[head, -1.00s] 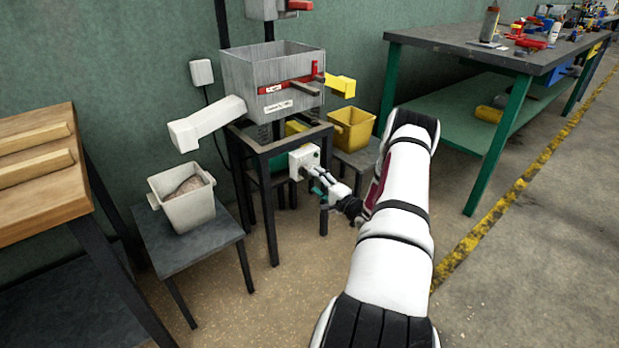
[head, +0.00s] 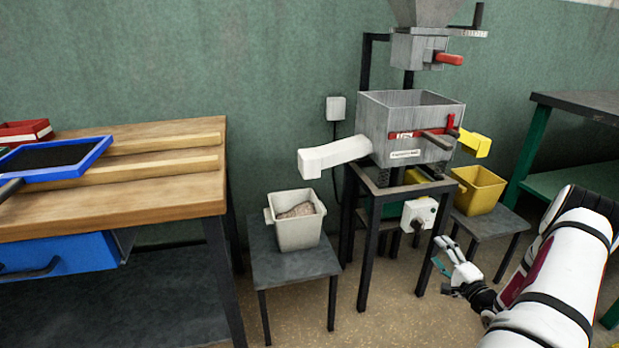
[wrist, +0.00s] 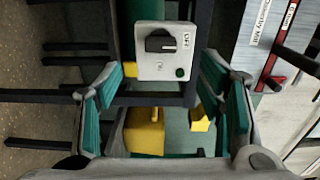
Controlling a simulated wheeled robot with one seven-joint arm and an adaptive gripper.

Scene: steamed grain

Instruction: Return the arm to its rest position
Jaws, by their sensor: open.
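My gripper (head: 446,266) is open and empty, low at the right in the head view, in front of the machine's stand. In the wrist view its teal-padded fingers (wrist: 164,100) are spread apart with nothing between them. Beyond them is the white switch box (wrist: 164,66) with a black knob and a green button; an "OFF" label shows beside the knob. The same switch box (head: 419,213) hangs below the grey hopper machine (head: 408,130) in the head view. The gripper appears apart from the box. My white arm reaches in from the lower right.
A white bin (head: 297,232) with brownish contents stands on a grey stool (head: 285,264). A yellow bin (head: 478,190) stands on another stool at the right. A wooden workbench (head: 180,195) with a blue tray (head: 60,158) is at the left. Some floor in front is clear.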

